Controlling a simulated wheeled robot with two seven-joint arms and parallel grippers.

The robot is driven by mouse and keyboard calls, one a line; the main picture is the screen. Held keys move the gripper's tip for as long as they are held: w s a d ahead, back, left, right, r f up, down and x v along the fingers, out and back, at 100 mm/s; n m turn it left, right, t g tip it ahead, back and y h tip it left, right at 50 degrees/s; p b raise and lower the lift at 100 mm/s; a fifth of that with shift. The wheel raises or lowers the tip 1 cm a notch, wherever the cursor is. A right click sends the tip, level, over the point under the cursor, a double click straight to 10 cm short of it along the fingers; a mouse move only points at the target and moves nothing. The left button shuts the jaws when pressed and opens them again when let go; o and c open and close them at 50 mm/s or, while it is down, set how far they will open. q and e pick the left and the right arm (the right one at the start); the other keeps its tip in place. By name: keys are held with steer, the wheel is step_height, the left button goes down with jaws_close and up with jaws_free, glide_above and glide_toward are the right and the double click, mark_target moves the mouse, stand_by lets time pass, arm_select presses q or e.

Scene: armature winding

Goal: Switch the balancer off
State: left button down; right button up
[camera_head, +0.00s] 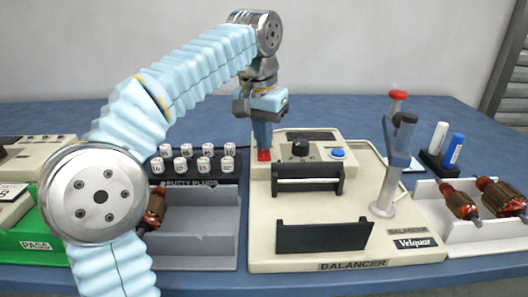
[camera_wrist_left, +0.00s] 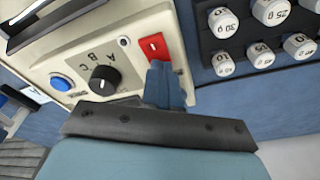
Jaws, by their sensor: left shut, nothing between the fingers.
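The balancer (camera_head: 350,262) is a cream machine on the blue table, right of centre in the head view. Its panel carries a red rocker switch (camera_head: 263,156), a black knob (camera_head: 300,149) and a blue button (camera_head: 338,154). The red switch also shows in the left wrist view (camera_wrist_left: 154,48), with the knob (camera_wrist_left: 103,80) to its left. My left gripper (camera_head: 263,146) points down at the red switch. Its shut, empty blue fingertips (camera_wrist_left: 163,75) sit at the switch's near end and cover part of it. I cannot tell whether they touch it.
A rack of putty plugs (camera_head: 195,165) stands left of the balancer. A grey tray (camera_head: 205,235) lies in front of it. A red-topped post (camera_head: 396,140) rises at the balancer's right, beside a tray with armatures (camera_head: 465,207). A green PASS tray (camera_head: 35,246) is at far left.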

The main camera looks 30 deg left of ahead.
arm_select(q)
step_height(320, 180, up, 3)
steer(key=shift+f+p, duration=0.2)
steer(key=shift+p, duration=1.05)
steer(key=shift+r, duration=2.15)
